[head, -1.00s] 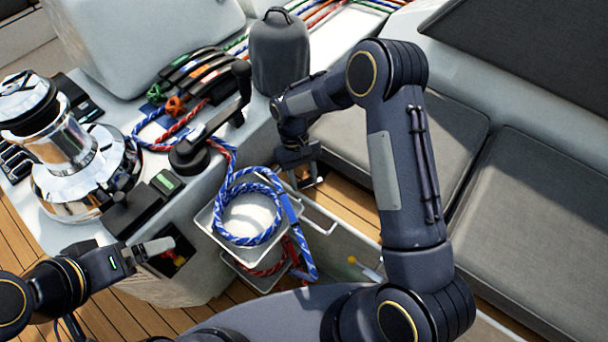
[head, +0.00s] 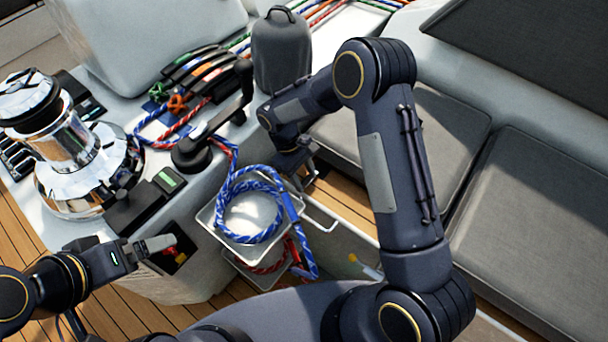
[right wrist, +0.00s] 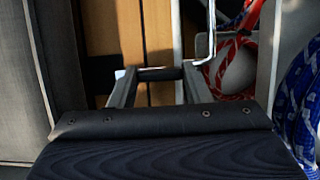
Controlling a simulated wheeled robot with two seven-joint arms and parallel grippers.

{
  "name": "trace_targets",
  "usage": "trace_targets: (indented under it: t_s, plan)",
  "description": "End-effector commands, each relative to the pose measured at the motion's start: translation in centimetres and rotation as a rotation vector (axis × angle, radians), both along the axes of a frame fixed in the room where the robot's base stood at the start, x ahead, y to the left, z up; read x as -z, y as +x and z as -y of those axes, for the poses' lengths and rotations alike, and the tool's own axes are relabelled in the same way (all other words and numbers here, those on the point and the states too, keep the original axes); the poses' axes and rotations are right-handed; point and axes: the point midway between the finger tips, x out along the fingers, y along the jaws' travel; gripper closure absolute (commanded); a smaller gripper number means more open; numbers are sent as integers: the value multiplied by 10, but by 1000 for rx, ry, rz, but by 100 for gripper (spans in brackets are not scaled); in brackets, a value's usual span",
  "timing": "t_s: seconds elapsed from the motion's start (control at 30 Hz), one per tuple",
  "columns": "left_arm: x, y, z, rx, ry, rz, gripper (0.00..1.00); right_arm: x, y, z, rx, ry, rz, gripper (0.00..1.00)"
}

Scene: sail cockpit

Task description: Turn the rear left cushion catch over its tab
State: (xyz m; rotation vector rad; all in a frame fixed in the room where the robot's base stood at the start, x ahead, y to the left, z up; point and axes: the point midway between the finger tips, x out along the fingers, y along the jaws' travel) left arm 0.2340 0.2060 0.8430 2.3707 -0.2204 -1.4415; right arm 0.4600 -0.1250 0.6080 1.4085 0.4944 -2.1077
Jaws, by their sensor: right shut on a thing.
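My right gripper (head: 309,181) is low beside the seat, between the grey cushion (head: 405,140) and the rope trays. In the right wrist view its two fingers (right wrist: 158,76) stand apart with a short dark bar (right wrist: 160,73) between their tips. The gripper is shut on this bar, which seems to be the cushion catch. The tab cannot be made out, so I cannot tell how the catch lies to it. My left gripper (head: 158,244) is at the lower left near a small recess in the console, far from the cushions; its finger gap is not clear.
A white tray (head: 207,217) with coiled blue rope (head: 238,232) stands just left of my right gripper. A dark grey bag (head: 281,50) is behind it. A winch (head: 80,150) and handle are farther left. Wooden deck shows below the seat.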

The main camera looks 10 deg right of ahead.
Motion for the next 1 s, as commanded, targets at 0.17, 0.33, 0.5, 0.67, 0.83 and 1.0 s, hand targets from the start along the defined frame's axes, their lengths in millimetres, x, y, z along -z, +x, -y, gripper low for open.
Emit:
trace_targets:
  t_s: [0.17, 0.33, 0.5, 0.67, 0.83, 1.0]
  plan:
    - [0, 0, 0, 0, 0, 0, 0, -1, 1, 0, -5, 2, 4, 79]
    - [0, 0, 0, 0, 0, 0, 0, -1, 1, 0, -4, 1, 4, 51]
    - [0, 0, 0, 0, 0, 0, 0, 0, 1, 0, -4, 1, 2, 35]
    - [0, 0, 0, 0, 0, 0, 0, 0, 0, 0, -2, 1, 1, 35]
    - [-1, 0, 0, 0, 0, 0, 0, -7, 3, -2, -3, 0, 2, 35]
    - [-6, 0, 0, 0, 0, 0, 0, -33, 11, -9, -3, 2, 5, 35]
